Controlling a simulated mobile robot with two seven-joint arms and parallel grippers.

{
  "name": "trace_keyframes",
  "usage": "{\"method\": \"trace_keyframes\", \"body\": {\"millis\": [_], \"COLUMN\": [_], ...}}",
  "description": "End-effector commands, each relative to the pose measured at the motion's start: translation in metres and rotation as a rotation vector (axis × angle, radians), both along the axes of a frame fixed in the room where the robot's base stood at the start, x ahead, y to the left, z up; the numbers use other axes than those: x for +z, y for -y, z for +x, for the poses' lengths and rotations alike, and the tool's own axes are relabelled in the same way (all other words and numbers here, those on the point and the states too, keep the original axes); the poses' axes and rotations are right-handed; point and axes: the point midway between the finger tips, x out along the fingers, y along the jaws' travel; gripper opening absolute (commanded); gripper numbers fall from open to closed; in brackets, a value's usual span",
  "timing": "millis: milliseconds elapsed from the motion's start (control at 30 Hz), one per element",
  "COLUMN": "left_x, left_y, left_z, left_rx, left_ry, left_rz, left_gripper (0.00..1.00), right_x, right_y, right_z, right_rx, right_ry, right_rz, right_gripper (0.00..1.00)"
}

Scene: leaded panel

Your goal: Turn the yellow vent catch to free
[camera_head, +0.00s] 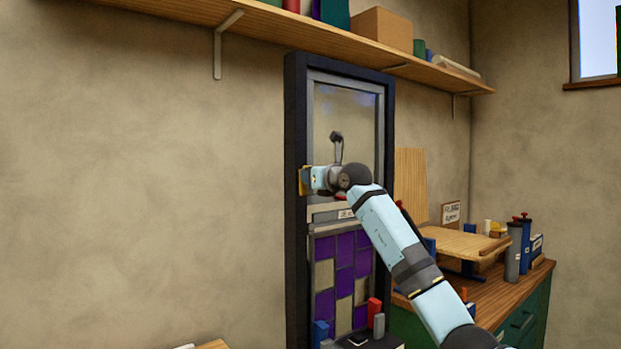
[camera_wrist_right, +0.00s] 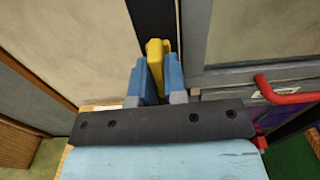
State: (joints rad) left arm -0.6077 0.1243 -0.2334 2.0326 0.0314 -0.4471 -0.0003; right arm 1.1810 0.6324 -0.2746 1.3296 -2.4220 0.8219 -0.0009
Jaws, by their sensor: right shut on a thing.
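The yellow vent catch (camera_wrist_right: 156,62) stands between the blue fingers of my right gripper (camera_wrist_right: 156,82) in the right wrist view. The fingers are shut on it, one on each side. In the head view my right gripper (camera_head: 308,180) is at the left post of the dark frame, and a sliver of the yellow catch (camera_head: 302,182) shows beside it. The gripper hides most of the catch there, so its exact angle is hard to tell. My left gripper is in neither view.
The dark frame (camera_head: 295,260) holds a clear upper pane (camera_head: 345,110) and a purple and cream leaded panel (camera_head: 345,255). A red handle (camera_wrist_right: 283,92) is close right of the gripper. A wooden bench (camera_head: 500,302) with jars stands right; a shelf (camera_head: 300,35) runs above.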

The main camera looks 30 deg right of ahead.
Motion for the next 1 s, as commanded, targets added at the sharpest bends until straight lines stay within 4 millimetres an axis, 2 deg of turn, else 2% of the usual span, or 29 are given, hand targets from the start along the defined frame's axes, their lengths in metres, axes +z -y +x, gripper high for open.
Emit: {"method": "trace_keyframes", "body": {"millis": [600,633,700,733,1000], "left_x": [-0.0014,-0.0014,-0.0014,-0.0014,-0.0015], "left_y": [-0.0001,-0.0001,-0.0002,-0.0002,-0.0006], "left_z": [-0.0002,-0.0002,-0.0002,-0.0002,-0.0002], "left_rx": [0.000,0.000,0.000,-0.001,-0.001], "left_ry": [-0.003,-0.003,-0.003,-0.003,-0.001], "left_rz": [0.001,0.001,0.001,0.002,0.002], "left_gripper": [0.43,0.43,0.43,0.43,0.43], "right_x": [-0.0002,-0.0002,-0.0001,-0.0001,-0.0001], "right_y": [0.0001,0.0001,0.0001,0.0001,0.0002], "right_z": [0.0001,0.0001,0.0001,0.0001,-0.0007], "right_rx": [0.000,0.000,0.000,0.000,0.000], "right_ry": [-0.004,-0.004,-0.004,-0.004,-0.003], "right_rz": [0.043,0.043,0.043,0.043,0.041], "right_gripper": [0.00,0.17,0.33,0.38,0.38]}}
